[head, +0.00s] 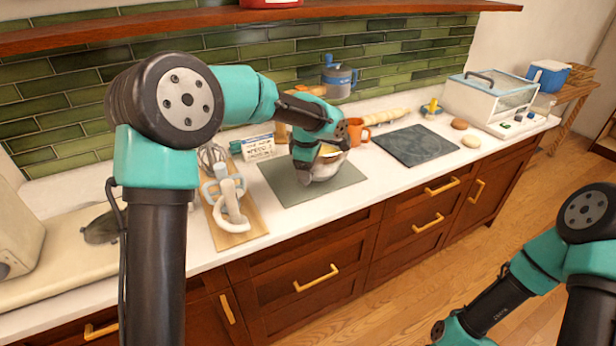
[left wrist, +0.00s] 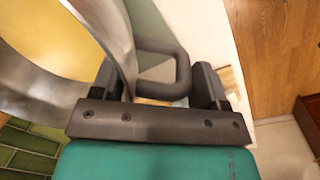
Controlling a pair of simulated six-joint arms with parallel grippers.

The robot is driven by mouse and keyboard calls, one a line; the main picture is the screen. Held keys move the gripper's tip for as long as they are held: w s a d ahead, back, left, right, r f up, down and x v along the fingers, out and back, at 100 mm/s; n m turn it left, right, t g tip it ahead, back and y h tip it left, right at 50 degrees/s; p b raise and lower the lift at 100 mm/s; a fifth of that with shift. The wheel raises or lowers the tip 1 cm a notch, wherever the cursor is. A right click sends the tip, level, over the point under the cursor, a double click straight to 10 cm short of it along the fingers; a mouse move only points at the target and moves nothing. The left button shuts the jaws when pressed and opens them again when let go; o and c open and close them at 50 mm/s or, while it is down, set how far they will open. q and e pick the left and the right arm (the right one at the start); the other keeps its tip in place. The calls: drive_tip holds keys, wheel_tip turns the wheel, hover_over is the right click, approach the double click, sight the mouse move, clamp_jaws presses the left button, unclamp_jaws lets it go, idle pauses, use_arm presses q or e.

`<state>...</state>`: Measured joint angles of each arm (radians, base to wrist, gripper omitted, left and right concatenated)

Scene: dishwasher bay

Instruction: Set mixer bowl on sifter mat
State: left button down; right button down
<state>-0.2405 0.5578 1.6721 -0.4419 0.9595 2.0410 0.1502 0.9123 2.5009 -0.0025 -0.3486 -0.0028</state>
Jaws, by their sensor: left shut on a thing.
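The mixer bowl (head: 327,168) is a silver metal bowl over the grey-green mat (head: 318,194) in the head view; I cannot tell whether its base touches the mat. My left gripper (head: 308,160) is shut on it and hides part of it. In the left wrist view the bowl's shiny wall (left wrist: 115,35) is at the upper left, and a dark grey loop handle (left wrist: 180,72) lies between the fingers (left wrist: 163,88). A darker slate mat (head: 415,145) lies bare to the right. I cannot tell which mat is the sifter mat. My right gripper is out of view.
A wooden board (head: 238,238) with white utensils lies left of the grey-green mat. A small sign (head: 258,148) stands behind it. A glass-lidded box (head: 490,98) is farther right.

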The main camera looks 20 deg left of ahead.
use_arm(q)
drive_tip(key=shift+f, duration=1.65)
drive_tip(key=shift+c, duration=0.6)
unclamp_jaws()
drive_tip(key=shift+f, duration=0.1)
drive_tip(key=r, duration=0.8)
drive_tip(key=s+r, duration=0.1)
drive_tip(key=r, duration=0.3)
drive_tip(key=shift+r, duration=0.1)
